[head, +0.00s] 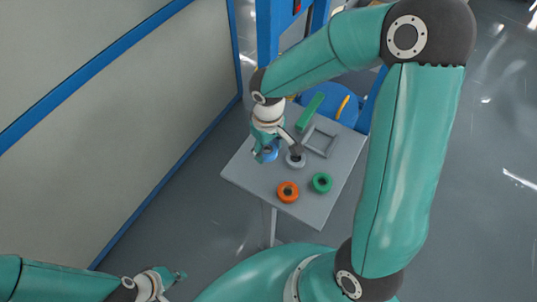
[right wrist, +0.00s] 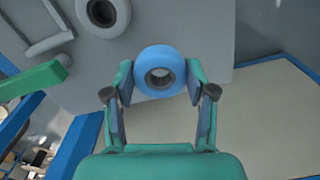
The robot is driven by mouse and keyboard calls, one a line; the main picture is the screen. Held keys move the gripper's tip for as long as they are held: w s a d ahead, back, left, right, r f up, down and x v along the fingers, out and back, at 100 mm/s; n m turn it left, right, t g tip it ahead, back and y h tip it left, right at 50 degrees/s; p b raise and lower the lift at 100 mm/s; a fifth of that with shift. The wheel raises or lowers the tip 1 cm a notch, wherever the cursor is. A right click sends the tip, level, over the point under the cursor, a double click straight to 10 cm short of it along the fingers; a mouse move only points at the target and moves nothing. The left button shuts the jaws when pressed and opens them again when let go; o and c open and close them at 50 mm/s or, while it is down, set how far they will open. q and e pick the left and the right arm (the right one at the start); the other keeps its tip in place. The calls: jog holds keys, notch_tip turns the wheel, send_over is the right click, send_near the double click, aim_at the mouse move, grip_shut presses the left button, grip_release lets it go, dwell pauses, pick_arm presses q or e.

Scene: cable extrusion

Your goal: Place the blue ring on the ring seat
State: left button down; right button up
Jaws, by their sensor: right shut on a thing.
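The blue ring (right wrist: 160,57) is between the two fingertips of my right gripper (right wrist: 158,80), which touch it on both sides in the right wrist view. In the head view the blue ring (head: 269,155) is at the left part of the small grey table, partly hidden by my right gripper (head: 278,150). I cannot tell whether it touches the tabletop. A grey round piece with a dark hole (head: 296,160), perhaps the ring seat, is just right of it; it also shows in the right wrist view (right wrist: 118,22). My left gripper (head: 178,277) is at the lower left, off the table, apparently empty.
An orange ring (head: 288,192) and a green ring (head: 322,182) lie toward the table's (head: 250,178) front edge. A grey square frame (head: 335,146) and a green bar (head: 309,113) are at the back. A blue-edged wall panel (head: 110,120) stands to the left.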

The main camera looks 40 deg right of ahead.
aim_at(268, 157)
notch_tip(268, 157, down, 4)
jog(key=shift+f, duration=0.2)
jog(key=o, duration=0.7)
jog(key=shift+f+b, duration=0.1)
jog(key=shift+b, duration=0.2)
jog(key=o, duration=0.5)
jog(key=shift+c, duration=0.2)
